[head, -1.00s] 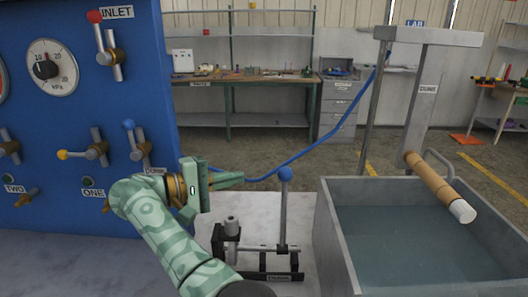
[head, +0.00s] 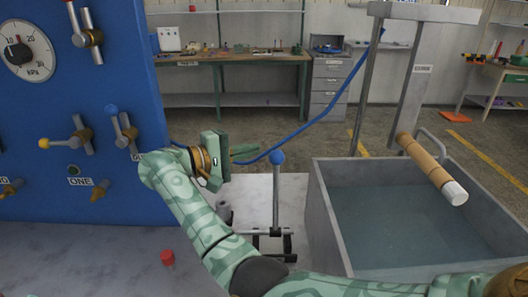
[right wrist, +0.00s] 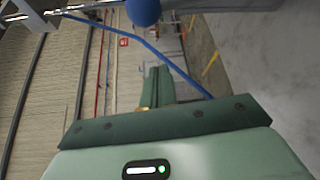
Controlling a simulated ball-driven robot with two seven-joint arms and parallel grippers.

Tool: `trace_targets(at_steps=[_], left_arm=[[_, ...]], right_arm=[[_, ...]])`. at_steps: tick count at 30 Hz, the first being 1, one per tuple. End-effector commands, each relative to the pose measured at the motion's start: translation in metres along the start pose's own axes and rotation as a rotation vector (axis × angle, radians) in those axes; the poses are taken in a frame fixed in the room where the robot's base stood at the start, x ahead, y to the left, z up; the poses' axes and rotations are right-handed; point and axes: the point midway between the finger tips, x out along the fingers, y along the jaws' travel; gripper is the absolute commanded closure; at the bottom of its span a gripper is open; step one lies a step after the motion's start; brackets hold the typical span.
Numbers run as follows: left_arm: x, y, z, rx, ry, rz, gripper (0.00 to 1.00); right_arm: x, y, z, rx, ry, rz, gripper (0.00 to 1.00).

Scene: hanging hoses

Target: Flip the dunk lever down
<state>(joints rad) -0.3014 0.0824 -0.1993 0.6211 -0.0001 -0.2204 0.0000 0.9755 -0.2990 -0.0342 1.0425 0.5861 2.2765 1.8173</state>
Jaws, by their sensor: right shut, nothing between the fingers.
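The dunk lever is an upright grey rod (head: 276,200) with a blue ball knob (head: 277,158) on top. It stands on a dark bracket beside the tank, and my right arm partly hides its base. My right gripper (head: 247,152) is shut and empty, its fingers pointing right, just left of the knob in the head view. In the right wrist view the shut fingers (right wrist: 154,86) show, with the blue knob (right wrist: 143,10) at the top edge, apart from them. My left gripper is not in view.
A grey water tank (head: 330,225) stands right of the lever, with a tan roll (head: 425,165) on a hinged arm above it. A blue valve panel (head: 110,75) stands at left. A blue hose (head: 325,110) hangs behind the lever. A red cap (head: 167,257) lies on the table.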

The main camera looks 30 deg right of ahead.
Motion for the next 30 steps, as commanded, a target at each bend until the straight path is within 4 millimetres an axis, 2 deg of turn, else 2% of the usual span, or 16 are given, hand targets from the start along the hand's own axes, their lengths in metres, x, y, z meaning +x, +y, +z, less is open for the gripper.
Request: trace_targets(at_steps=[3,5,9,13,30], left_arm=[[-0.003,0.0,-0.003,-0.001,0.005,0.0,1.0],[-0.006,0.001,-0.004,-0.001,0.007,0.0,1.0],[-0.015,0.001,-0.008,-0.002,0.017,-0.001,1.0],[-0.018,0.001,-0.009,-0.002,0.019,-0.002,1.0],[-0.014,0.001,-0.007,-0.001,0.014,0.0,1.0]], right_arm=[[0.026,0.001,0.001,0.002,-0.003,0.001,1.0],[0.034,0.001,0.003,0.002,0.0,0.0,1.0],[0.023,0.002,0.025,0.001,0.003,-0.002,1.0],[0.02,0.001,0.034,0.002,0.001,0.0,1.0],[0.024,-0.001,0.037,0.009,-0.001,0.006,1.0]])
